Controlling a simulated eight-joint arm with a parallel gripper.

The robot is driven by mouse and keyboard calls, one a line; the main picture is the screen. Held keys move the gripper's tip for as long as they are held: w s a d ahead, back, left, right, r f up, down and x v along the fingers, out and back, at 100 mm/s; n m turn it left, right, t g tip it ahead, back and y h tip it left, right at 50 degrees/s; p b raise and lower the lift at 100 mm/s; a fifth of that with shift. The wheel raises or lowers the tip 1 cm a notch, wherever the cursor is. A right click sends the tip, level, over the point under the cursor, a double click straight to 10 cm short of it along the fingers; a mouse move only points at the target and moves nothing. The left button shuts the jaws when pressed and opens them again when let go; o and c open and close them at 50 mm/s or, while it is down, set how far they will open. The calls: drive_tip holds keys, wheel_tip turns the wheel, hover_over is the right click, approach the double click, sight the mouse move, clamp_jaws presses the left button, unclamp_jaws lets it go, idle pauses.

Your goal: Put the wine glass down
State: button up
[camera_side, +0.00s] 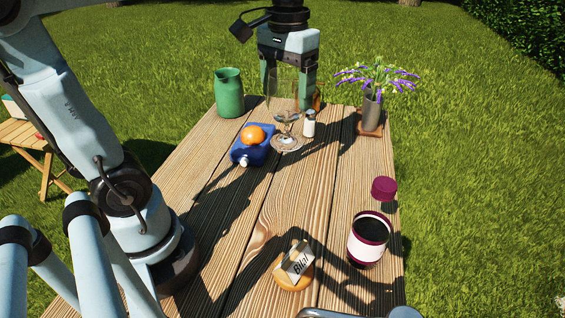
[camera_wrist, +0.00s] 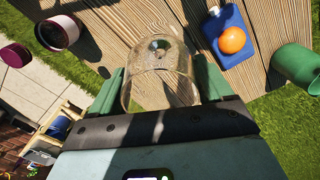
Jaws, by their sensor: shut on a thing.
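The clear wine glass (camera_side: 287,142) is upright over the far part of the table, its bowl between the fingers of my gripper (camera_side: 290,98). Its round foot is at or just above the boards; I cannot tell whether it touches. In the wrist view, the glass bowl (camera_wrist: 160,88) fills the space between the two green fingers of my gripper (camera_wrist: 160,85), which is shut on it. The wooden table (camera_side: 225,222) lies beneath.
Close around the foot are a small shaker (camera_side: 309,124) and a blue flask (camera_side: 250,152) with an orange (camera_side: 253,136). A green jar (camera_side: 229,92) and flower vase (camera_side: 372,108) stand farther out. Nearer are a maroon-rimmed canister (camera_side: 369,240) and a name card (camera_side: 298,261). The middle boards are clear.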

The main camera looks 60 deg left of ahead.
drive_tip(key=w+d+f+m, duration=0.3)
drive_tip(key=w+d, duration=0.8)
wheel_tip(320, 180, down, 10)
drive_tip(key=shift+d+f, duration=0.15)
drive_tip(key=shift+d, duration=0.15)
drive_tip(key=shift+f, duration=0.1)
drive_tip(key=o, duration=1.4)
drive_tip(key=shift+c, duration=0.2)
